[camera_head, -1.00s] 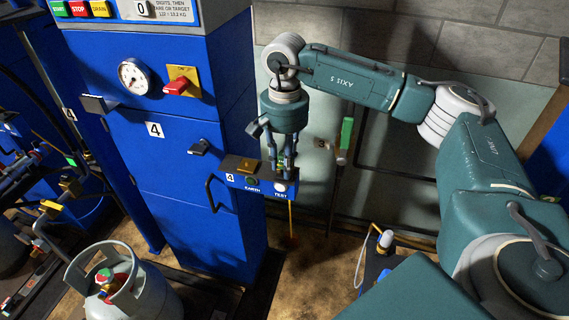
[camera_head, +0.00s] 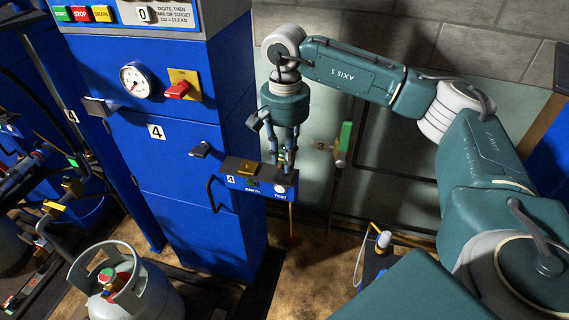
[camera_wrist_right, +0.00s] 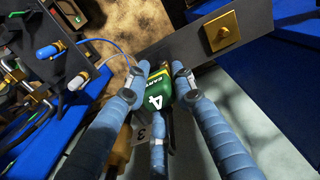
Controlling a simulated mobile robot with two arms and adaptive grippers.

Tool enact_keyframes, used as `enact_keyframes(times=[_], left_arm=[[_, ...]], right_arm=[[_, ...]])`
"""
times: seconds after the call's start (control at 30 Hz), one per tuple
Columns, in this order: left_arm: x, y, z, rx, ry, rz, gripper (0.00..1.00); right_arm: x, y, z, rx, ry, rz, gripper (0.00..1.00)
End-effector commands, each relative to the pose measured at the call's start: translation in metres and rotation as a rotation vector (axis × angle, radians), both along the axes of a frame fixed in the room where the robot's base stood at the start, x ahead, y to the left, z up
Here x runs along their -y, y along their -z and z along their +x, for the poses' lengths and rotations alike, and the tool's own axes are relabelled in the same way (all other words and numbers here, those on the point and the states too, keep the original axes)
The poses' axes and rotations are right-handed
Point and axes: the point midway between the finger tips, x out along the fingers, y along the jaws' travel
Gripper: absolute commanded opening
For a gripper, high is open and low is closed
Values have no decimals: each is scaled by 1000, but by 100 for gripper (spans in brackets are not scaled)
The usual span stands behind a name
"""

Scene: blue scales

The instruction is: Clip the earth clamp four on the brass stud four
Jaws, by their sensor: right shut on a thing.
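The earth clamp four is green with a white 4 and the word EARTH, seen in the right wrist view (camera_wrist_right: 157,94). My right gripper (camera_wrist_right: 162,72) is shut on it. In the head view my right gripper (camera_head: 284,158) points down over the right end of the shelf marked 4, EARTH and TEST. The brass stud four is a square brass piece on the shelf top (camera_head: 248,167). It also shows in the right wrist view (camera_wrist_right: 222,32), up and right of the clamp and apart from it. The clamp's jaws are mostly hidden by the fingers. My left gripper is out of view.
The blue cabinet (camera_head: 180,205) marked 4 stands behind and left of the shelf (camera_head: 262,185). A dark handle (camera_head: 212,195) sticks out beside it. A grey gas cylinder (camera_head: 150,290) stands at lower left. A green-handled part (camera_head: 345,140) is on the wall to the right.

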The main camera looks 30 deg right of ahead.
Motion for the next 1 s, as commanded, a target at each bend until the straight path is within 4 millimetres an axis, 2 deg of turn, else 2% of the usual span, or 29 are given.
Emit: enact_keyframes(times=[0.7, 1.0], left_arm=[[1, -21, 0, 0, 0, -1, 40], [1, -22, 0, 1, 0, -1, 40]], right_arm=[[0, -30, 0, 1, 0, 1, 0], [0, -33, 0, 1, 0, 1, 0]])
